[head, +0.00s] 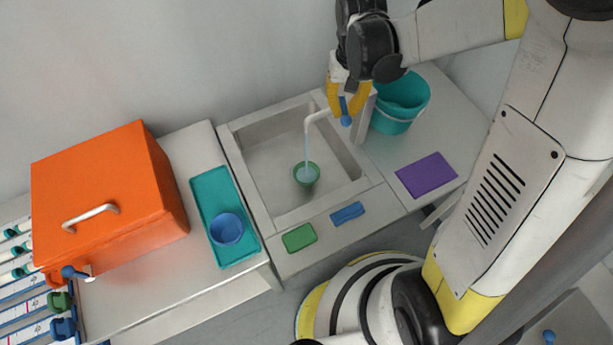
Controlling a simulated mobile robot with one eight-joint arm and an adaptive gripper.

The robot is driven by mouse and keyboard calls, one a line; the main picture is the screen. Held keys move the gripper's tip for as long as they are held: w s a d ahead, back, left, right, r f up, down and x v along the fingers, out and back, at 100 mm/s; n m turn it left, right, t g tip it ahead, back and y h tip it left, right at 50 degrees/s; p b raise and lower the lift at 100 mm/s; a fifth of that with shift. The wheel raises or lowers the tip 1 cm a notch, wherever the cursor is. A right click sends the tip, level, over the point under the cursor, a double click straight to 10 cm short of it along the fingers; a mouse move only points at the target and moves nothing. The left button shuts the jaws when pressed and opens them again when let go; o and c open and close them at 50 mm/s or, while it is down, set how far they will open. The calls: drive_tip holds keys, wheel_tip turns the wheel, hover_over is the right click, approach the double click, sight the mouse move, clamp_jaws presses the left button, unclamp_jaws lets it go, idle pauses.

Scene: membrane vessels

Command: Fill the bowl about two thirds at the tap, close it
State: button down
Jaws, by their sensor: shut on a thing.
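A small green bowl (306,174) stands in the sink basin under the tap's spout. The white tap (316,116) is running, and a pale stream of water (307,150) falls into the bowl. The water level in the bowl is too small to tell. My gripper (347,108) has yellow fingers and is shut on the blue tap handle (346,112), at the tap's right side. Part of the tap's body is hidden behind the fingers.
The sink (268,188) is otherwise empty. A teal bucket (398,108) stands right of the tap. A blue bowl (226,229) sits on a teal tray (212,193). Green (299,238) and blue (347,213) cloths, a purple mat (426,175) and an orange box (105,205) are nearby.

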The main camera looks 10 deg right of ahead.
drive_tip(key=d+n, duration=0.1)
drive_tip(key=n, duration=0.1)
drive_tip(key=d+n+b, duration=0.1)
drive_tip(key=n, duration=0.2)
drive_tip(key=shift+w+d, duration=0.1)
drive_tip(key=shift+w, duration=0.05)
drive_tip(key=c, duration=1.4)
unclamp_jaws()
drive_tip(key=shift+d, duration=0.15)
wheel_tip(320, 180, up, 12)
drive_tip(key=s+f+m+t+b, duration=0.4)
drive_tip(key=s+f+t+b, duration=0.3)
drive_tip(key=s+f+b, duration=0.5)
wheel_tip(320, 180, down, 2)
drive_tip(key=b, duration=0.3)
drive_tip(key=shift+s+a+f, duration=0.15)
drive_tip(key=shift+s+a, duration=0.1)
drive_tip(key=shift+s, duration=0.15)
